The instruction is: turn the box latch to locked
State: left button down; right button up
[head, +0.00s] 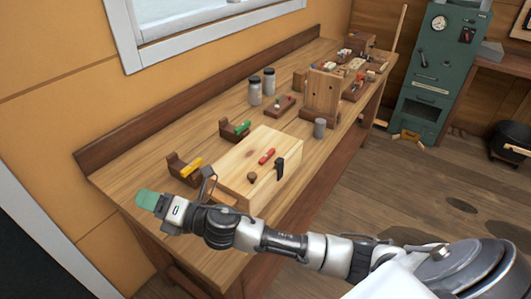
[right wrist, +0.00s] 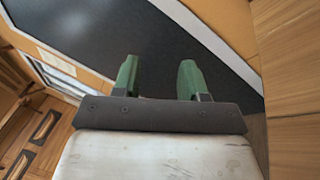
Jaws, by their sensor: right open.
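A pale wooden box (head: 240,150) sits on the near part of the workbench. A dark latch lever (head: 280,167) is on its near face toward the right, standing roughly upright. I cannot read from the picture whether that position is locked. A brown knob (head: 251,177) and a red piece (head: 267,156) are also on the box. My right gripper (head: 148,200) has green fingertips and is left of the box, apart from the latch. In the right wrist view its fingers (right wrist: 157,80) are spread with nothing between them. My left gripper is not in view.
The workbench (head: 215,105) holds small wooden holders with a yellow (head: 190,169) and a green item (head: 242,127), jars (head: 255,92), a grey cup (head: 320,128) and an upright wooden block (head: 322,92). My right forearm crosses in front of the bench. Open floor lies to the right.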

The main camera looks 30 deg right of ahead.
jog(key=w+a+n+g+y, duration=0.25)
jog(key=n+g, duration=0.45)
jog(key=n, duration=0.6)
jog(key=n+g+h, duration=0.7)
jog(key=n+h, duration=0.5)
jog(key=n, duration=0.1)
send_over(266, 156)
jog(key=a, duration=1.1)
jog(key=shift+w+a+f+y, duration=0.1)
jog(key=shift+w+f+y, duration=0.15)
jog(key=shift+w+f, duration=0.3)
jog(key=s+d+r+g+h, duration=0.1)
jog(key=d+r+h, duration=0.3)
jog(key=d, duration=0.8)
jog(key=shift+n, duration=0.3)
jog(key=f+p, duration=0.1)
jog(key=f, duration=0.2)
jog(key=f+p, duration=0.1)
jog(key=f, duration=0.2)
jog(key=f+p, duration=0.1)
jog(key=f, duration=0.2)
jog(key=shift+a+f, duration=0.1)
jog(key=shift+a, duration=0.25)
jog(key=shift+f, duration=0.65)
